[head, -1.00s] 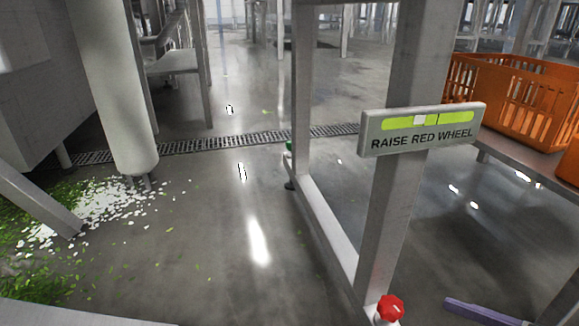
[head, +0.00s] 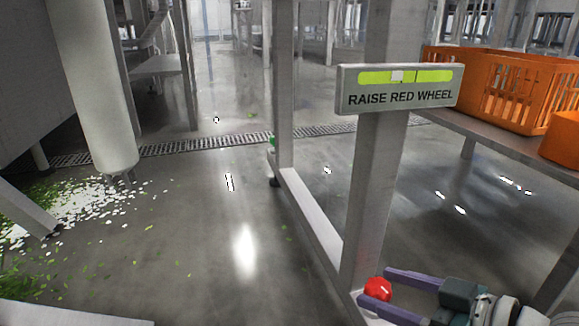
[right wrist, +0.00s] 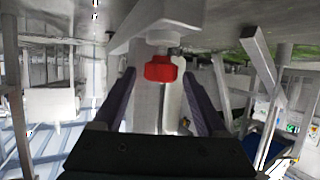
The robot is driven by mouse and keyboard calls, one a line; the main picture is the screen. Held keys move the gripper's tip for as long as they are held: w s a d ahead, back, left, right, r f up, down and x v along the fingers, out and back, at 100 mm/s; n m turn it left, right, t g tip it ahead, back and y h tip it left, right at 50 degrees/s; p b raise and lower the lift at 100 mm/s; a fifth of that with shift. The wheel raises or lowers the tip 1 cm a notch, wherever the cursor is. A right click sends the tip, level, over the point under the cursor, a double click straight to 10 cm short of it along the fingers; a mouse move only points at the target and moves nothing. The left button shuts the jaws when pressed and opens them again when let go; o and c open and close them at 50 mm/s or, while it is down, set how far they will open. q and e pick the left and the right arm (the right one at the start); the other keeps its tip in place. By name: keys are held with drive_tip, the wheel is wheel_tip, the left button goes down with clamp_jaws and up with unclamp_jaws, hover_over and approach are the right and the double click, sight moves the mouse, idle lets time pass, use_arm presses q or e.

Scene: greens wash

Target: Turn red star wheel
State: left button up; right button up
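The red star wheel (head: 377,290) sits low at the foot of the grey metal post, near the bottom of the head view. In the right wrist view the red wheel (right wrist: 161,69) lies ahead, between the two purple fingers. My right gripper (head: 377,290) comes in from the lower right, open, with one finger on the far side of the wheel and one on the near side. I cannot tell whether either finger touches it. A sign reading "RAISE RED WHEEL" (head: 400,97) with a yellow-green level strip is fixed to the post. My left gripper is not in view.
The grey post (head: 370,210) and a low rail (head: 310,215) stand beside the wheel. Orange crates (head: 500,85) rest on a shelf at right. White and green scraps (head: 75,205) litter the floor at left.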

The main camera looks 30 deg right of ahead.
drive_tip(key=shift+w, duration=0.1)
drive_tip(key=c, duration=0.3)
clamp_jaws()
drive_tip(key=shift+a+r+m+h+p, duration=0.15)
drive_tip(key=shift+m+h+p, duration=0.3)
drive_tip(key=shift+p, duration=0.45)
drive_tip(key=m+h+p, duration=0.2)
drive_tip(key=p, duration=0.1)
drive_tip(key=shift+a+r+h, duration=0.1)
drive_tip(key=shift+a+h, duration=0.1)
drive_tip(key=shift+h, duration=0.15)
drive_tip(key=shift+a+m+h+p, duration=0.1)
drive_tip(key=shift+m+h+p, duration=0.55)
drive_tip(key=shift+m+h, duration=0.4)
drive_tip(key=shift+a+f+m+g+h, duration=0.1)
drive_tip(key=shift+f+m+g+h, duration=0.2)
drive_tip(key=shift+m+h, duration=0.6)
drive_tip(key=shift+a+m+g+h, duration=0.1)
drive_tip(key=shift+m+g+h, duration=0.4)
drive_tip(key=shift+m+h, duration=0.4)
drive_tip(key=shift+w+a+m+g+h, duration=0.15)
drive_tip(key=shift+m+g+h, duration=0.55)
drive_tip(key=shift+m+h, duration=0.35)
drive_tip(key=shift+m+g+h+b, duration=0.55)
drive_tip(key=shift+m+g+h, duration=0.05)
drive_tip(key=shift+m+h, duration=0.1)
